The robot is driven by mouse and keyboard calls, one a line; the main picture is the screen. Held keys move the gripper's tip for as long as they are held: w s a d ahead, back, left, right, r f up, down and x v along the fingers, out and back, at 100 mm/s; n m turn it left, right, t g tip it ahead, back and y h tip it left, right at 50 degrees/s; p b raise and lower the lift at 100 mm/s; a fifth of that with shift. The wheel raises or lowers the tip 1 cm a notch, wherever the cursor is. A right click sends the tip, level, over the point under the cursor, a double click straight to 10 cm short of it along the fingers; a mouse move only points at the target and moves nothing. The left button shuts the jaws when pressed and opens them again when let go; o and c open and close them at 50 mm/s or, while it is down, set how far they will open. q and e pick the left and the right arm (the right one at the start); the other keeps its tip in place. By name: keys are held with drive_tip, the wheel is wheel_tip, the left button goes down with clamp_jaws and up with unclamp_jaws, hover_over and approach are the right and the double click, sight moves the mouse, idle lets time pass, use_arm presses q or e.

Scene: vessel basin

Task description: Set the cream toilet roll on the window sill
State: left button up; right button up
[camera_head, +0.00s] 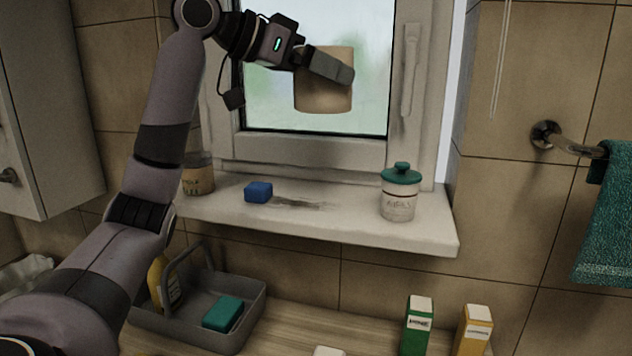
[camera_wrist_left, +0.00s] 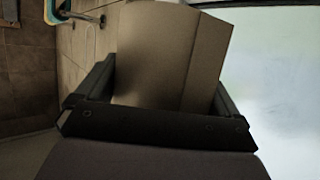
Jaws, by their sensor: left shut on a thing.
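The cream toilet roll (camera_head: 322,97) is upright in the air in front of the window pane, above the sill. My left gripper (camera_head: 331,68) is shut on it, with a finger across its near side. In the left wrist view the roll (camera_wrist_left: 170,55) fills the space between the two fingers (camera_wrist_left: 165,95). The window sill (camera_head: 330,226) is a pale ledge below, with clear air between it and the roll. My right gripper is in neither view.
On the sill stand a jar with a teal lid (camera_head: 400,192), a blue block (camera_head: 258,192) and a brown labelled jar (camera_head: 198,174). A dark smudge marks the middle. Below are a grey caddy (camera_head: 257,299), a green box (camera_head: 418,328) and a yellow box (camera_head: 473,331).

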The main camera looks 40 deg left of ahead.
use_arm(q)
wheel_tip(320, 180, down, 18)
drive_tip(key=b, duration=0.3)
drive_tip(key=shift+r+b, duration=0.25)
drive_tip(key=shift+b, duration=0.15)
drive_tip(key=shift+f, duration=0.1)
drive_tip(key=o, duration=0.7)
drive_tip(key=shift+r, duration=0.2)
drive_tip(key=b+v, duration=0.3)
drive_tip(key=v, duration=0.9)
drive_tip(key=shift+f, duration=0.1)
